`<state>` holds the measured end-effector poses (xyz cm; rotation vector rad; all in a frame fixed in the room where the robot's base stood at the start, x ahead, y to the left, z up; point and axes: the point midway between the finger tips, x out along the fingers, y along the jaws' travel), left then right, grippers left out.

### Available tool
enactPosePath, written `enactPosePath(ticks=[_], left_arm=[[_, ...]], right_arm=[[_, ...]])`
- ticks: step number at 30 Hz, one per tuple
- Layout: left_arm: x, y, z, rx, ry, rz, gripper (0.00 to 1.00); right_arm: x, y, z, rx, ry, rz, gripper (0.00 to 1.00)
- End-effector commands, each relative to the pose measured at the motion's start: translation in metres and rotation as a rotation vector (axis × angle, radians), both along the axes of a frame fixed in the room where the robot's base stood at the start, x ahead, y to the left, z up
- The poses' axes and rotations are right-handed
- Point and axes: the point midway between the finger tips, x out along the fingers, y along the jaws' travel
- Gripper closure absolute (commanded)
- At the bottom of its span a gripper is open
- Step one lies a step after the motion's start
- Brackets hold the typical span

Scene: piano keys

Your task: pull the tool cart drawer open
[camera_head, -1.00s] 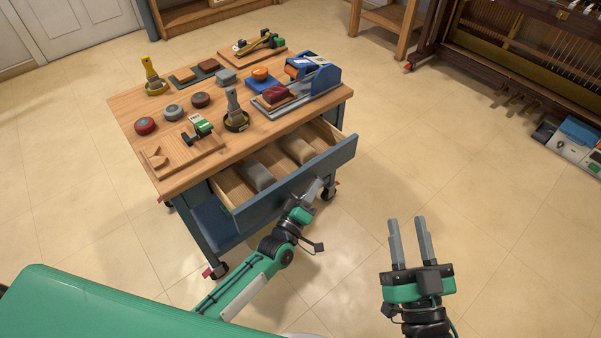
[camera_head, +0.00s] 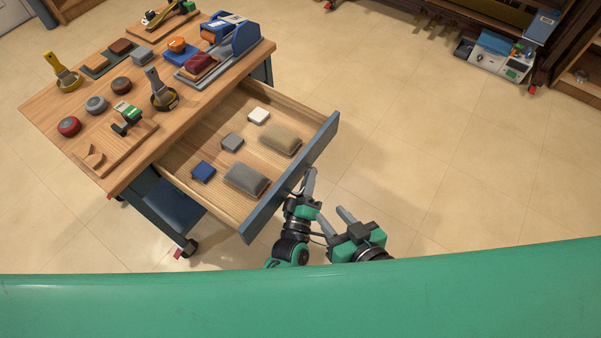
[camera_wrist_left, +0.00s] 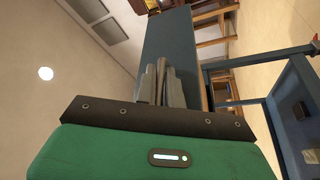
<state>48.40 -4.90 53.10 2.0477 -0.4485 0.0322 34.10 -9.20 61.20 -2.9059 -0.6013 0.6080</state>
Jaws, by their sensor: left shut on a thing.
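The tool cart (camera_head: 62,108) has a wooden top and a blue-grey frame. Its drawer (camera_head: 292,182) stands far out, with its wooden inside in plain view. My left gripper (camera_head: 308,186) is at the outer face of the drawer front, shut on the drawer. In the left wrist view its fingers (camera_wrist_left: 162,84) are close together against the blue-grey drawer front (camera_wrist_left: 172,45); the exact spot they grip is hidden. My right gripper (camera_head: 334,219) is open and empty, right of the left one and apart from the drawer.
In the drawer lie two large grey-beige pads (camera_head: 281,139) (camera_head: 246,179), a grey block (camera_head: 232,142), a white block (camera_head: 259,116) and a blue block (camera_head: 203,172). Tools and pucks crowd the cart top. The floor (camera_head: 430,150) right of the drawer is clear.

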Motion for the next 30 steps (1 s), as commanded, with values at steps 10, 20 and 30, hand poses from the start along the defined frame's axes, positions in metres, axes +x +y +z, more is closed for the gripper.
enactPosePath(ticks=[10, 20, 30], left_arm=[[-0.001, -0.002, 0.000, -0.001, -0.001, 0.000, 1.00], [-0.001, -0.001, 0.000, 0.000, 0.000, 0.000, 0.82], [-0.038, 0.011, -0.009, 0.001, 0.004, -0.001, 0.82]], right_arm=[[0.000, -0.001, 0.000, -0.002, 0.002, 0.000, 0.64], [0.000, -0.001, 0.000, -0.001, 0.001, -0.002, 0.64], [0.000, -0.006, -0.001, -0.029, 0.042, -0.001, 0.64]])
